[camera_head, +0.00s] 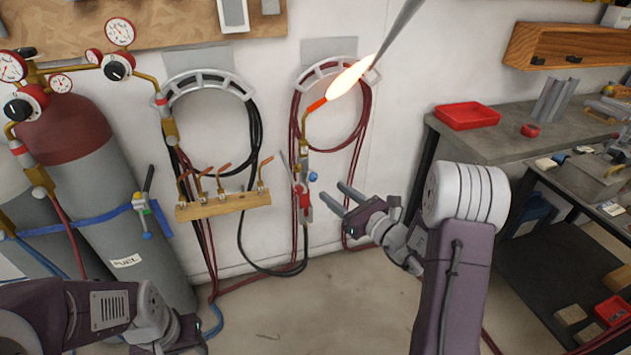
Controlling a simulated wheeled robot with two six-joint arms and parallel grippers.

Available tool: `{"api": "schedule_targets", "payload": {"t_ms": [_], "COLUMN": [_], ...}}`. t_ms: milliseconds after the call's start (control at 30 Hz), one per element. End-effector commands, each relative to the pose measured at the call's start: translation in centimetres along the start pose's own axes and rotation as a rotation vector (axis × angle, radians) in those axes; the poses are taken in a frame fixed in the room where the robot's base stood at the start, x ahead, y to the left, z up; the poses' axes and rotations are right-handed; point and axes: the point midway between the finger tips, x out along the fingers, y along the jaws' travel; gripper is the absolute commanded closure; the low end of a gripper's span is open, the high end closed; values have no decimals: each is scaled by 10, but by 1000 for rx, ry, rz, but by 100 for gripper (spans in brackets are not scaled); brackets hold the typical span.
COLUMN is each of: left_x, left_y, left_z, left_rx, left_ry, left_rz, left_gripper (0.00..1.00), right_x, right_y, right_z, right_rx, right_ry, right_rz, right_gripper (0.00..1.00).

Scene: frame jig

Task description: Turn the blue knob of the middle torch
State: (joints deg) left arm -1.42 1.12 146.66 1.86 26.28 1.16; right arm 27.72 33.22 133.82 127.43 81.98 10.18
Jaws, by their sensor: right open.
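A torch (304,150) stands upright against the wall, in front of a coiled red hose. A bright flame (350,78) comes from its bent upper tip. A blue knob (313,176) sits on the right side of its body, with red parts just below. My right gripper (332,193) is open and empty. Its two fingers point up and left, and their tips are just to the right of the blue knob, apparently apart from it. My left gripper (188,335) is low at the lower left, far from the torch. Its fingers cannot be made out.
A wooden rack (225,206) with several copper tips is left of the torch. Gas cylinders (85,170) with gauges stand at the far left. A grey rod (402,28) reaches the flame from above. A workbench (490,143) with a red tray (467,115) is at right.

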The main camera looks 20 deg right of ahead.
Motion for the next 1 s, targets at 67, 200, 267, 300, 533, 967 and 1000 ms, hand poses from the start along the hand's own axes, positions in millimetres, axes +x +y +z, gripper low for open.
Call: {"api": "schedule_targets", "payload": {"t_ms": [67, 200, 267, 300, 533, 967, 1000], "left_x": [-1, -2, -2, -2, -2, -2, -1], "left_y": [0, 0, 0, 0, 0, 0, 0], "left_z": [0, 0, 0, 0, 0, 0, 0], "left_rx": [0, 0, 0, 0, 0, 0, 0], "left_ry": [0, 0, 0, 0, 0, 0, 0], "left_rz": [0, 0, 0, 0, 0, 0, 0], "left_gripper": [55, 55, 55, 55, 55, 55, 55], "right_x": [18, 47, 57, 62, 74, 74, 74], "right_y": [2, 2, 2, 2, 1, 1, 1], "right_z": [0, 0, 0, 0, 0, 0, 0], "right_rx": [-1, 0, 0, 0, 2, 1, -1], "right_ry": [-1, -2, -2, -2, -1, -1, -2], "right_rz": [7, 6, 5, 5, 3, 2, 2], "right_gripper": [54, 54, 54, 54, 54, 100, 100]}}
